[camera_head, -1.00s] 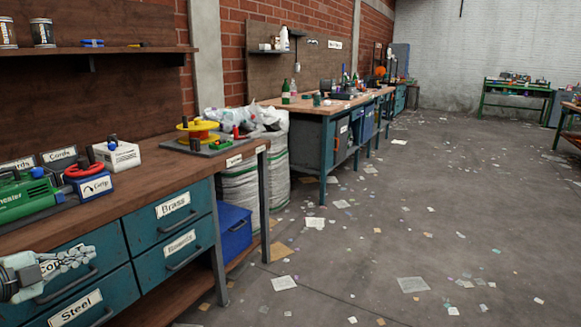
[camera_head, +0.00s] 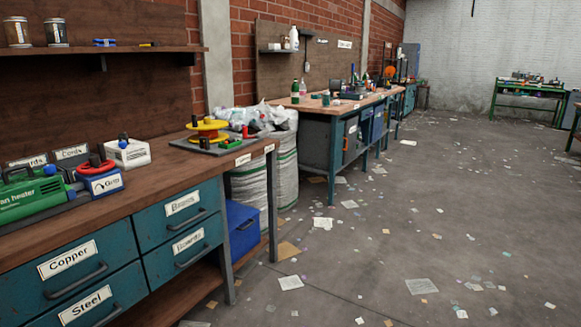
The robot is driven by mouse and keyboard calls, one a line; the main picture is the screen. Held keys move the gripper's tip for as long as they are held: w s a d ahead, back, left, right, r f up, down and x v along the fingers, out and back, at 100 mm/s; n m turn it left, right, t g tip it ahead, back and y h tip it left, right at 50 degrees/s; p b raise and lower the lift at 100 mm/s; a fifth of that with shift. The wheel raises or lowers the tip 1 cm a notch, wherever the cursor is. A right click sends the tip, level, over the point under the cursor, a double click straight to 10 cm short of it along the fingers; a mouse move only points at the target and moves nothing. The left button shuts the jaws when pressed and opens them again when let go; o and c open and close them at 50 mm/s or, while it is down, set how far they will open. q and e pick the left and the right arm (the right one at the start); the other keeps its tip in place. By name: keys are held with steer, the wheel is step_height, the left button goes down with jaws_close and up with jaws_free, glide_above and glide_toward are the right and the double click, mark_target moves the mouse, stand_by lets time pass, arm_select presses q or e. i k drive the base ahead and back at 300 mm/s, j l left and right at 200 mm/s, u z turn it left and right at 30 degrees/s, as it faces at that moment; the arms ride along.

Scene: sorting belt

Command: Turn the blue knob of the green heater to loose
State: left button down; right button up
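The green heater (camera_head: 30,198) lies on the near workbench (camera_head: 150,190) at the left edge of the head view, partly cut off by the frame. Neither of my grippers is in view.
A white box (camera_head: 128,153) and a yellow spool (camera_head: 208,128) stand on the same bench. Drawers labelled Copper (camera_head: 70,262) and Steel are shut below. White sacks (camera_head: 265,170) stand beyond the bench. The floor (camera_head: 400,230) at right is open, strewn with paper scraps.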

mark_target(50, 169)
steer(key=l+u, duration=0.1)
steer(key=u, duration=1.5)
